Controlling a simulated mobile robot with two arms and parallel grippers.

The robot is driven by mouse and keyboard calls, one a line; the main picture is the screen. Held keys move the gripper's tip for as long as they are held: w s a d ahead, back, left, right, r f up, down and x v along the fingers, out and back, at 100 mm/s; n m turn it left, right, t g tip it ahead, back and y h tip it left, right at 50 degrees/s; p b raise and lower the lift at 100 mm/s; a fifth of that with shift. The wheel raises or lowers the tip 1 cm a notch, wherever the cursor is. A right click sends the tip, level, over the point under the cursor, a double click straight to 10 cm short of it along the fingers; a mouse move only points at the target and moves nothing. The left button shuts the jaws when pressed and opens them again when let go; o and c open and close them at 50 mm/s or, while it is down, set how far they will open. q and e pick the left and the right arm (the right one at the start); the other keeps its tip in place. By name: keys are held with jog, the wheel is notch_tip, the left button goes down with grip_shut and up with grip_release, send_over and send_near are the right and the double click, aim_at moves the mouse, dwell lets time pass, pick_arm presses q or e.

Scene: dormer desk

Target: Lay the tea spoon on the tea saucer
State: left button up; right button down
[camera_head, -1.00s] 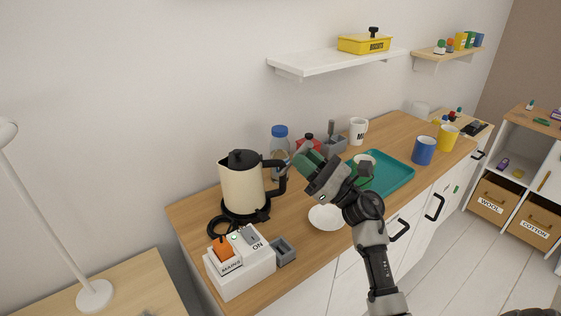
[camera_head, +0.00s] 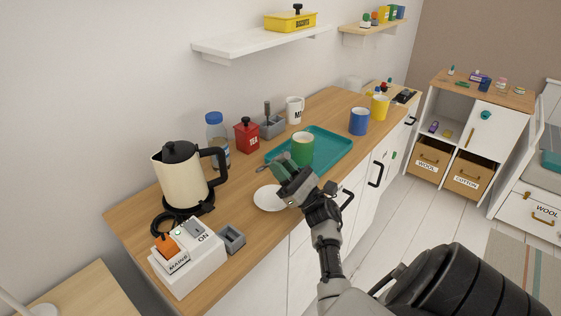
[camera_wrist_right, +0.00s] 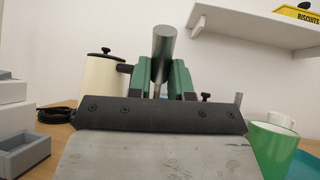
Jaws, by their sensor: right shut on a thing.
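The tea saucer (camera_head: 267,199) is a plain white dish on the wooden counter, right of the kettle, and looks empty. My right gripper (camera_head: 277,167) is above and just behind it in the head view, partly covering its right edge. Its green fingers are shut on the tea spoon (camera_wrist_right: 163,48), a grey metal piece standing up between them in the wrist view. In the head view only a small grey bit of the spoon (camera_head: 262,168) shows to the left of the fingers. The spoon is apart from the saucer. My left gripper is not in view.
A cream kettle (camera_head: 178,178) stands left of the saucer, with a switch box (camera_head: 190,262) and small grey box (camera_head: 231,239) in front. A red tea tin (camera_head: 247,136) is behind.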

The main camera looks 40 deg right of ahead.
jog(key=shift+f, duration=0.8)
jog(key=c, duration=0.9)
grip_release()
jog(key=shift+c, duration=0.2)
jog(key=shift+o, duration=0.4)
jog(key=o, duration=0.9)
jog(key=shift+c, duration=0.2)
jog(key=s+r+p, duration=0.5)
jog(key=s+r, duration=0.1)
jog(key=r, duration=0.3)
jog(key=shift+s+d+r+p, duration=0.2)
jog(key=shift+d+p, duration=0.05)
jog(key=shift+p, duration=0.1)
